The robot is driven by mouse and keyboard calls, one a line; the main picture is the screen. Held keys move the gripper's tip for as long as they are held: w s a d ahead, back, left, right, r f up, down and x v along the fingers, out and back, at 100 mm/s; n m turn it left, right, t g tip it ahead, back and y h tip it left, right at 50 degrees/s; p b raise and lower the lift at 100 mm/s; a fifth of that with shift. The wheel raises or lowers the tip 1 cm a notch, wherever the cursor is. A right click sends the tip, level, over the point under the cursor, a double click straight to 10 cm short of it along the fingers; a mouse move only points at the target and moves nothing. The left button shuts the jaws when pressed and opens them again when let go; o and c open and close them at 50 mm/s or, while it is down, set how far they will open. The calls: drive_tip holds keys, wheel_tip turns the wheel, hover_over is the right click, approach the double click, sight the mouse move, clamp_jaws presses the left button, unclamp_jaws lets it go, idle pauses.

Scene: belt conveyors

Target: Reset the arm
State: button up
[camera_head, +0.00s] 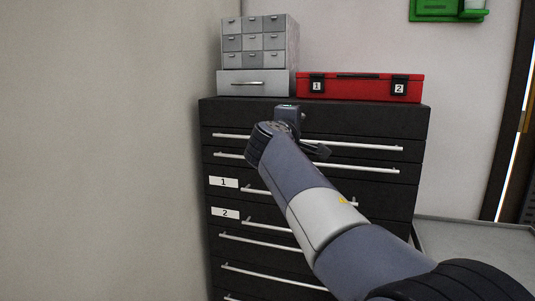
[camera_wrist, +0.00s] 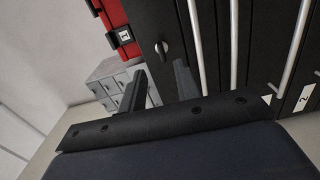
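My arm reaches from the lower right up toward the dark drawer cabinet (camera_head: 400,122) in the head view. My gripper (camera_head: 318,150) is at the arm's far end in front of the upper drawers, mostly hidden behind my wrist. In the wrist view my gripper (camera_wrist: 160,80) shows two dark fingers standing apart with nothing between them. The cabinet (camera_wrist: 222,60) appears turned sideways beyond the fingers there. Whether the gripper touches the cabinet cannot be told.
A red case (camera_head: 360,88) and a grey small-drawer unit (camera_head: 255,84) stand on the cabinet. Label plates 1 (camera_head: 223,182) and 2 (camera_head: 225,213) mark two drawers. A wall (camera_head: 100,150) is at left, a grey surface (camera_head: 470,245) at right, a green holder (camera_head: 435,10) above.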

sight(303, 119)
drive_tip(key=p+x, duration=0.2)
drive_tip(key=x, duration=0.8)
drive_tip(key=shift+p, duration=0.35)
drive_tip(key=shift+s+a, duration=0.1)
